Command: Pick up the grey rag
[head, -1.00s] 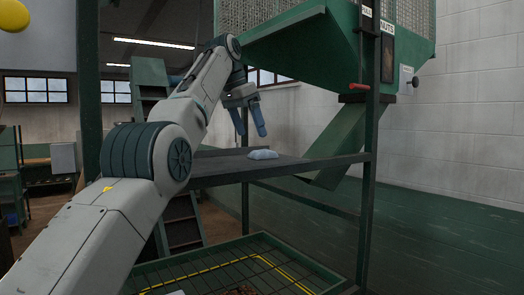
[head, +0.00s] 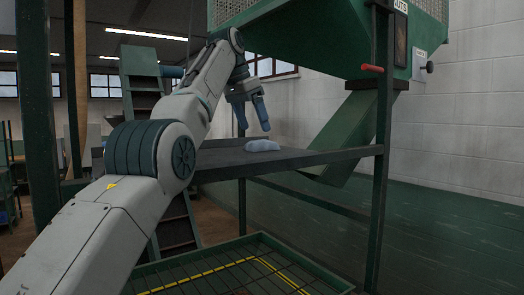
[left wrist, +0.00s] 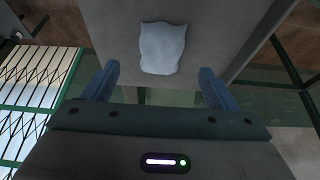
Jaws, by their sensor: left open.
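The grey rag (head: 263,146), pale bluish-grey and bunched, lies on the dark shelf (head: 215,172) near its right part. It also shows in the left wrist view (left wrist: 162,47), lying on the grey shelf surface beyond the fingertips. My left gripper (head: 254,133) is open and empty, with its blue fingers pointing down above the shelf, a little left of and above the rag. In the left wrist view its two fingers (left wrist: 156,76) stand apart, with the rag lying between their lines but ahead of them. My right gripper is not in view.
A green hopper (head: 315,55) hangs above the shelf, with a chute (head: 350,130) sloping down at right. A green post (head: 381,185) with a red handle (head: 372,68) stands at the shelf's right end. A green-framed grid (head: 235,268) with yellow lines lies below.

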